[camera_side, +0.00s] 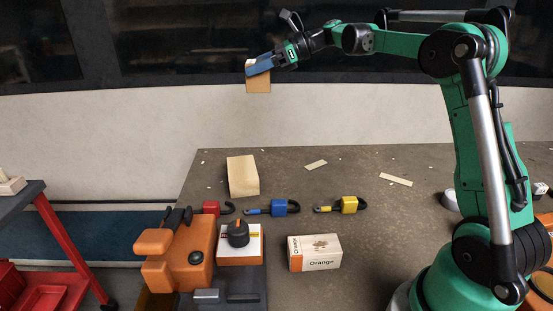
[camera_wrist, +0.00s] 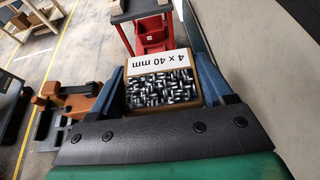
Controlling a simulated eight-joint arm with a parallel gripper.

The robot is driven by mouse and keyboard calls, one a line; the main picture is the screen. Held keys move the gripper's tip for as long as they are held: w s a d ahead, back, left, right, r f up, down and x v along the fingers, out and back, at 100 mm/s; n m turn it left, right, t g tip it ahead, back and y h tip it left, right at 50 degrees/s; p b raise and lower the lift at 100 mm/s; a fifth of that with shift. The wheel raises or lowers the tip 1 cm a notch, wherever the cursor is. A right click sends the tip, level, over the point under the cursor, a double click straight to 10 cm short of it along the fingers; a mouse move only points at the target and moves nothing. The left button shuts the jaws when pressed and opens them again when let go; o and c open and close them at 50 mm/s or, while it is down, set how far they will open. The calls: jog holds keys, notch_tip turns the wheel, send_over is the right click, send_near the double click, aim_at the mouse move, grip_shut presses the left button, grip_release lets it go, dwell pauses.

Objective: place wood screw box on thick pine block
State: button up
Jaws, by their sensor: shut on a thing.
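The wood screw box (camera_side: 258,83) is a small brown carton held high above the table's back left area. In the wrist view the box (camera_wrist: 163,88) is open-topped, full of silver screws, with a white "4 x 40 mm" label. My gripper (camera_side: 260,66) is shut on it, with a blue finger at each side. The thick pine block (camera_side: 243,176) is a pale wood block on the table near its back left edge. It stands below the held box, well apart from it, and its top looks bare. I cannot make out the block in the wrist view.
An orange machine (camera_side: 180,255), a black-knobbed item (camera_side: 239,240) and an "Orange" carton (camera_side: 314,253) stand nearer. Thin wood strips (camera_side: 396,180) lie to the right.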

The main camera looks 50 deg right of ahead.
send_over(241, 167)
notch_tip(241, 167, down, 14)
jog(key=shift+f, duration=2.3)
jog(key=o, duration=1.4)
jog(key=shift+f, duration=0.1)
